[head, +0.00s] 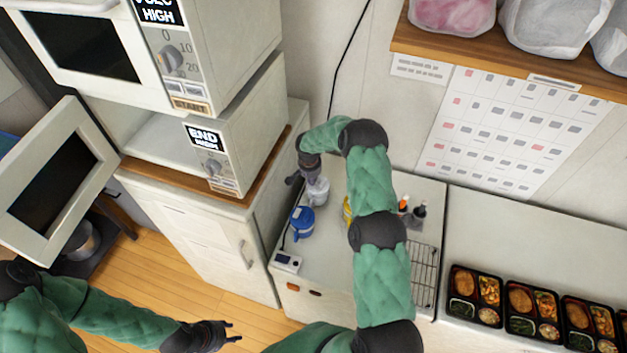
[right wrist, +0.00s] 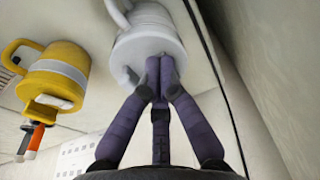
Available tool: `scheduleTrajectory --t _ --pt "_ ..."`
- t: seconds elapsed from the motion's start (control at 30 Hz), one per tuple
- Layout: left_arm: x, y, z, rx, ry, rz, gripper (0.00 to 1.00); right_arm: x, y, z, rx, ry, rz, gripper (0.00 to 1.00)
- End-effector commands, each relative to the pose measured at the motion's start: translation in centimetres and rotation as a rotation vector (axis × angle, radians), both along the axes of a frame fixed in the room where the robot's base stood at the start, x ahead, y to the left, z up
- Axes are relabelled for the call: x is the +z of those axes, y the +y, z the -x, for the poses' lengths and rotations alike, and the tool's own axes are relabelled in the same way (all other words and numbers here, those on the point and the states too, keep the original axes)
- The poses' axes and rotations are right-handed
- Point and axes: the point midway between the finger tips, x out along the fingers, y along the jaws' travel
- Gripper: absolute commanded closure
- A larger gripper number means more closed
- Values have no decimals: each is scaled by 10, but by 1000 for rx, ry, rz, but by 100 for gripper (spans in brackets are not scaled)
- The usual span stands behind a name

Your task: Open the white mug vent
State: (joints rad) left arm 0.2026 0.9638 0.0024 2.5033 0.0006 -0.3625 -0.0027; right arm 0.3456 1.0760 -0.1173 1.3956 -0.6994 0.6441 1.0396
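The white mug (head: 317,190) stands on the counter beside the cabinet. In the right wrist view the white mug (right wrist: 140,48) fills the top middle, with its handle at the top left. A small pale tab (right wrist: 130,75) sticks out at its near edge. My right gripper (right wrist: 160,68) has its fingertips drawn together against or just in front of the mug's near end, beside that tab; I cannot tell contact. Nothing shows between the fingers. In the head view the right gripper (head: 295,180) is beside the white mug. My left gripper (head: 232,332) is open and empty, low over the floor.
A blue mug (head: 302,222) stands just in front of the white one. A yellow mug (right wrist: 58,75) is close by, mostly behind my right arm in the head view. The microwave door (head: 93,160) hangs open at left. Bento trays (head: 508,325) lie at lower right.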

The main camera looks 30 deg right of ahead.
Motion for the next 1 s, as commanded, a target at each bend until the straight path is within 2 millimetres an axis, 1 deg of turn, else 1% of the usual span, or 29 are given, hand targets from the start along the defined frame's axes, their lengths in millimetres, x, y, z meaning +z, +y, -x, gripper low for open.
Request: scheduleTrajectory --t 0.6,1.0 --pt "-2 0 0 0 0 0 60 -1 0 0 0 0 0 100" --pt "1 0 0 0 0 0 60 18 0 0 1 0 0 100"
